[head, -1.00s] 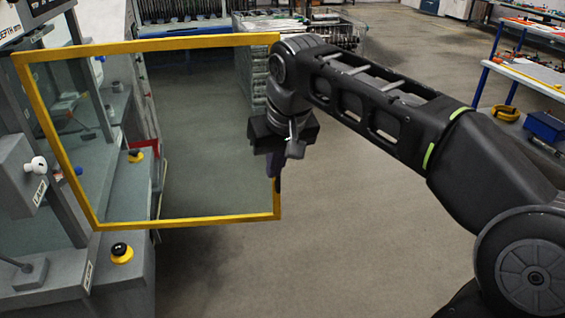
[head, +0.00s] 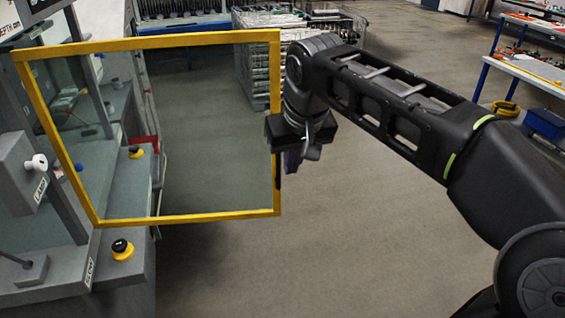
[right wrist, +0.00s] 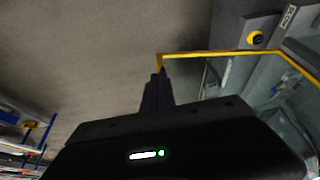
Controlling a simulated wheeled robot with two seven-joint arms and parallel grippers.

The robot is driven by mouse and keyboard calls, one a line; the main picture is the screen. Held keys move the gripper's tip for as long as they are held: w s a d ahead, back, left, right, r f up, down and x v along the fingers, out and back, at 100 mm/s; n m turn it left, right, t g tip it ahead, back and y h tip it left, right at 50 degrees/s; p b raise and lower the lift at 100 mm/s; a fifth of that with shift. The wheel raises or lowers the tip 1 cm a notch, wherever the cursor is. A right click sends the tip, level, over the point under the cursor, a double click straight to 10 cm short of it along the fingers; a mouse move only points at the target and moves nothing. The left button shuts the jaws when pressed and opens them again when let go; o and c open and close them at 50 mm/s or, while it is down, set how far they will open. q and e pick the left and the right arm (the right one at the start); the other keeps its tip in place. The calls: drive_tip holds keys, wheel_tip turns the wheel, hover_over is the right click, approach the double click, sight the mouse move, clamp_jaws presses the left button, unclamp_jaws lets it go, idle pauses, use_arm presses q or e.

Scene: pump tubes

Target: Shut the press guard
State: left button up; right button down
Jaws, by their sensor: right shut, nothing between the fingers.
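The press guard (head: 178,216) is a clear panel in a yellow frame. In the head view it stands swung out from the grey press (head: 60,270) at the left, its free edge toward the right. My right gripper (head: 291,160) is shut and empty, close beside that free edge on its right side. In the right wrist view the shut fingers (right wrist: 155,94) point toward the corner of the guard's yellow frame (right wrist: 210,53); I cannot tell whether they touch it. My left gripper is not in view.
Yellow-and-black buttons (head: 122,249) sit on the press ledge, and a white knob (head: 38,162) is on its side. A wire rack (head: 262,75) stands behind the guard. A blue-legged table (head: 525,70) is at the far right. The floor between is clear.

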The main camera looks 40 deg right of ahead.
sight(280, 177)
drive_tip(key=w+d+f+p, duration=0.1)
drive_tip(key=w+f+p, duration=0.1)
drive_tip(key=w+f, duration=0.2)
drive_tip(key=shift+w+d+f, duration=0.35)
drive_tip(key=shift+w+d, duration=0.05)
drive_tip(key=shift+w, duration=0.4)
drive_tip(key=shift+d, duration=0.15)
